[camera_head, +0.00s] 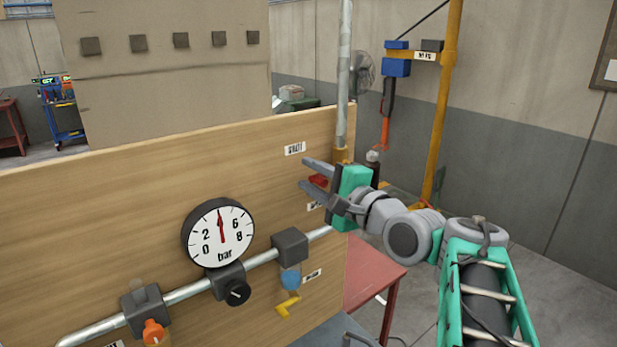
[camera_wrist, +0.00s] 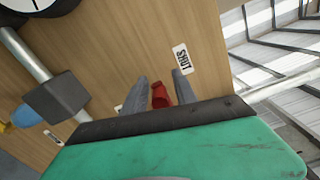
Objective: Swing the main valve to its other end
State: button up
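A red handle (camera_head: 318,181), which I take to be the main valve's, is on the right part of the wooden panel. My gripper (camera_head: 304,173) reaches to the panel there with its two fingers apart. In the wrist view the red handle (camera_wrist: 160,96) lies between the spread grey fingers of my gripper (camera_wrist: 158,75), with gaps visible beside it. A SHUT label (camera_head: 294,148) is on the panel above the handle; it also shows in the wrist view (camera_wrist: 182,59). A second label (camera_head: 314,205) below is partly hidden. My gripper hides the valve's body.
A round bar gauge (camera_head: 218,232) shows its needle near the top. A pipe (camera_head: 185,293) crosses the panel with an orange knob (camera_head: 154,332), a black knob (camera_head: 237,293), and a blue part (camera_head: 291,279) above a yellow handle (camera_head: 288,306). A red table (camera_head: 368,270) stands behind right.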

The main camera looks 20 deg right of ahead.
aim_at(327, 186)
jog(key=shift+o, duration=0.2)
jog(key=shift+s+d, duration=0.15)
jog(key=b+v, duration=0.2)
jog(key=v, duration=0.5)
jog(key=shift+s+b, duration=0.25)
jog(key=shift+b, duration=0.05)
